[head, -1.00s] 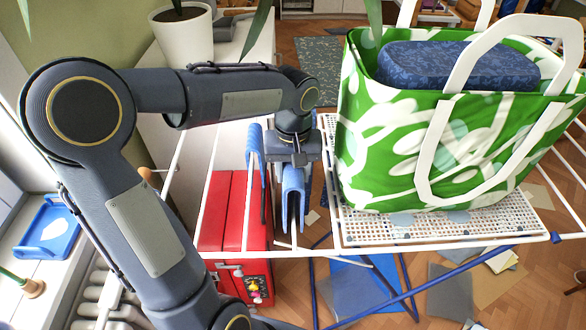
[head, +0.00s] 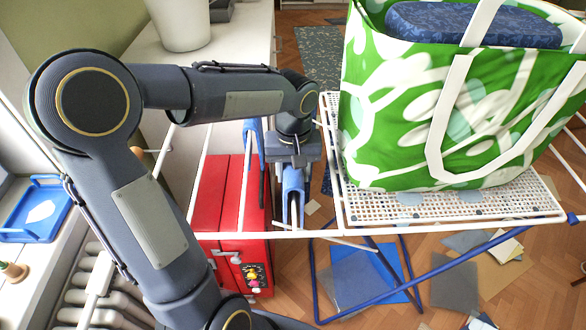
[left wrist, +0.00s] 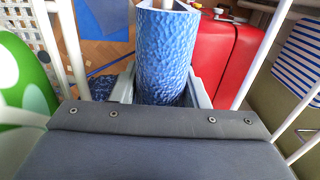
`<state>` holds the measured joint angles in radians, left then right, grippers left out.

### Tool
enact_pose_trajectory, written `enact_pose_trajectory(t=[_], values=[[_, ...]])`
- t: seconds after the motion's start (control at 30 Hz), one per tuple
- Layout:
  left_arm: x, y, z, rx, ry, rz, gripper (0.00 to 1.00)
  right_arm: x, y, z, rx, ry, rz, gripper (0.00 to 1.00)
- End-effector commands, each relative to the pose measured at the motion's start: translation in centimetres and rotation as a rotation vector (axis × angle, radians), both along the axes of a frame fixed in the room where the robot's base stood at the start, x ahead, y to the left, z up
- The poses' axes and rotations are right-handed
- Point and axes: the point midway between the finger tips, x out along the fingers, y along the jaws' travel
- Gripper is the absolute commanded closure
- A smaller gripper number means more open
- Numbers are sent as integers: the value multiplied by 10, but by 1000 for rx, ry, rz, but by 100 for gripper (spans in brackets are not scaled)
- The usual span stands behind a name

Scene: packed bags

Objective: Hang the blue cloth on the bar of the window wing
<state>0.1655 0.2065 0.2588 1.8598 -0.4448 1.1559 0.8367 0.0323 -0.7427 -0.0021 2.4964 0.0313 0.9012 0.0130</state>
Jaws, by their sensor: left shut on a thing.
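The blue cloth (head: 292,184) is between the fingers of my left gripper (head: 292,192). In the left wrist view the cloth (left wrist: 165,58) is a textured blue fold curved between the two pale fingers, and a bit of white bar shows at its top. My left gripper is shut on it from above, at the white bars of the rack's window-side wing (head: 250,234). The gripper hides part of the cloth. I cannot tell whether the bar carries the cloth's weight. My right gripper is not in view.
Another blue cloth (head: 252,140) hangs left of my gripper; the left wrist view shows a blue-and-white striped cloth (left wrist: 303,48). A green-white bag (head: 430,120) stands on the rack's perforated panel (head: 350,208). A red case (head: 222,200) is below. A radiator (head: 92,285) is at left.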

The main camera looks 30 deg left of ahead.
Motion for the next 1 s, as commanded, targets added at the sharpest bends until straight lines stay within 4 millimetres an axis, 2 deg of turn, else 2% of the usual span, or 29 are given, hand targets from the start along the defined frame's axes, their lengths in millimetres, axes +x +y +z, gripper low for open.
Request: enact_pose_trajectory(t=[0.1,0.4,0.93,0.97,1.0], values=[[0,0,-13,0,1,-1,82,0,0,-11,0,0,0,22],[0,0,-33,-1,1,-1,82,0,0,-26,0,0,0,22],[0,0,-39,0,0,-1,82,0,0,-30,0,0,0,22],[0,0,-39,0,0,-1,56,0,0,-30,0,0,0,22],[0,0,-39,0,0,-1,51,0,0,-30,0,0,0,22]])
